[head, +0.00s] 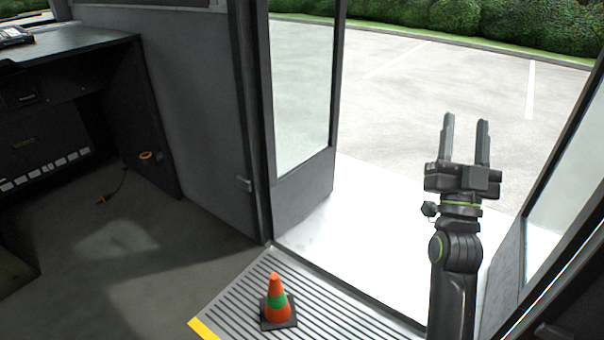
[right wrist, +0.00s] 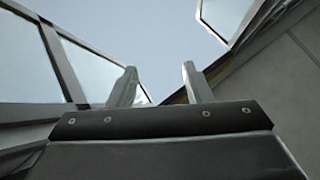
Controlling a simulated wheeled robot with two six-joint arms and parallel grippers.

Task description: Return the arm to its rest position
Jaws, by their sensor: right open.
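My right gripper (head: 465,140) is raised upright in the head view, in front of the open doorway. Its two fingers stand apart with nothing between them. In the right wrist view the same open fingers (right wrist: 160,85) point up toward the sky and the top of the door frame. My left gripper is in neither view.
A dark desk (head: 70,45) stands at the far left.

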